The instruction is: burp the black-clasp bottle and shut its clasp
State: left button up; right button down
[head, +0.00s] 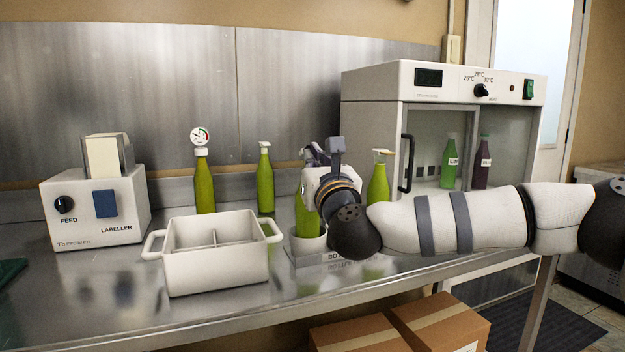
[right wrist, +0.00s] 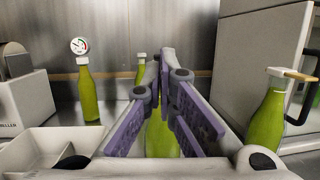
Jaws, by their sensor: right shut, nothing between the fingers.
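In the right wrist view the same bottle (right wrist: 160,138) shows between and below the purple-padded fingers (right wrist: 166,75). The gripper is shut with nothing held. A green bottle with a tan clasp (head: 379,185) stands to the right. Another green bottle (head: 265,185) stands behind. My left gripper is not in view.
A gauge-topped bottle (head: 204,185) stands behind the white two-handled crate (head: 217,270). A labeller (head: 95,210) is at the left. A glass-fronted incubator (head: 440,85) with bottles inside stands at the right. The bench front left of the crate is mostly clear.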

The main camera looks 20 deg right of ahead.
jog(key=shift+w+r, duration=0.2)
jog(key=shift+r, duration=0.65)
jog(key=shift+s, duration=0.1)
